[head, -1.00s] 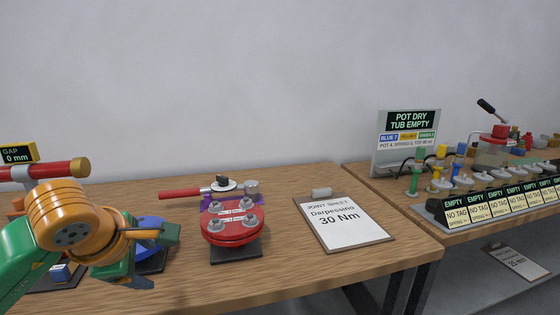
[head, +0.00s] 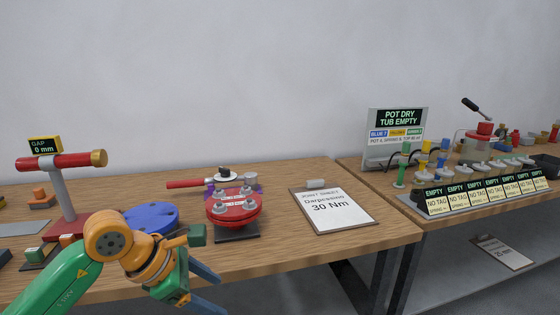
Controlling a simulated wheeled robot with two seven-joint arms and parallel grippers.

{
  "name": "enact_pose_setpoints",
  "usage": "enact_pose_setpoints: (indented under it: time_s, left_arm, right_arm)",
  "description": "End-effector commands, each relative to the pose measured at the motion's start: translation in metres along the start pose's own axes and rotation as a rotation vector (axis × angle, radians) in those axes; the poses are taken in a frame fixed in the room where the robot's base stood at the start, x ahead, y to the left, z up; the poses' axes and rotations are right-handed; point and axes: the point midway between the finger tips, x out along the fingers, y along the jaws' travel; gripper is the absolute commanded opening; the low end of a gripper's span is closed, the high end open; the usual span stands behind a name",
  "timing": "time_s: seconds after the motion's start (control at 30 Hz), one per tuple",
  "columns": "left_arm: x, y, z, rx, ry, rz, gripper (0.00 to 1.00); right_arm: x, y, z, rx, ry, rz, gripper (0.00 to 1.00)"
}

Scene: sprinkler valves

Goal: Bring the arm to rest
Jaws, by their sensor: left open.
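My left arm comes in from the lower left in the head view, green and orange. Its gripper (head: 207,287) is low in the picture, in front of the wooden table's front edge. The dark blue-grey fingers are apart, with nothing seen between them. The red flanged joint (head: 233,207) with several bolts stands on a dark base, up and to the right of the gripper and apart from it. A blue round part (head: 150,217) lies on the table behind my wrist, partly hidden by the arm. My right gripper is not in view.
A red-handled wrench (head: 186,184) lies behind the joint. A joint sheet clipboard (head: 333,209) reads 30 Nm. A red gauge stand (head: 62,190) reads GAP 0 mm at the left. The right bench holds a POT DRY sign (head: 397,135) and several EMPTY tags (head: 478,193).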

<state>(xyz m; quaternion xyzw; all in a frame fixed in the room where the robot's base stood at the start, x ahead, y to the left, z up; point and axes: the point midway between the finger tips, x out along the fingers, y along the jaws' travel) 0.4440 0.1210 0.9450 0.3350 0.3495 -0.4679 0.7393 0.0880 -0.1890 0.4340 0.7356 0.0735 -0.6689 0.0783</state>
Motion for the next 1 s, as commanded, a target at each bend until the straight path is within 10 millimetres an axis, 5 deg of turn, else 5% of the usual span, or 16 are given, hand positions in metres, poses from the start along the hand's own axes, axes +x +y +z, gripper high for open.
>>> enact_pose_setpoints:
  time_s: [0.17,0.27,0.37,0.47,0.57,0.67,0.7,0.9,1.0]
  left_arm:
    - [0.04,-0.029,0.056,-0.423,-0.401,-0.324,0.72]
    - [0.061,-0.014,0.075,-0.945,-0.701,-0.519,0.72]
    - [0.103,0.021,0.029,-1.648,-0.942,-0.599,0.72]
    - [0.147,0.026,-0.042,-2.151,-1.03,-0.543,0.72]
    - [0.186,0.003,-0.115,-2.565,-1.048,-0.422,0.72]
    - [0.217,-0.043,-0.185,-2.925,-1.02,-0.247,0.72]
    - [0.227,-0.065,-0.21,2.909,0.95,0.156,0.72]
    - [0.25,-0.208,-0.312,2.502,0.557,-0.259,0.72]
    - [0.246,-0.282,-0.342,2.313,0.406,-0.419,0.72]
  right_arm:
    - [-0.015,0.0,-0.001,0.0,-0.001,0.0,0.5]
    - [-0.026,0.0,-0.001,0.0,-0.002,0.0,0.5]
    - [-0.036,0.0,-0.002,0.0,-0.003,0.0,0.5]
    - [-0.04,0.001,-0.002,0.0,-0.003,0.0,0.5]
    - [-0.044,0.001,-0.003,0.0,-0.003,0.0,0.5]
    - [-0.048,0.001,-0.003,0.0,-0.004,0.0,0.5]
    - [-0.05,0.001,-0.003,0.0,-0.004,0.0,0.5]
    - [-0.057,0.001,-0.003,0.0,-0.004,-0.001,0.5]
    - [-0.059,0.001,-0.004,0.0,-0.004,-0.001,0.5]
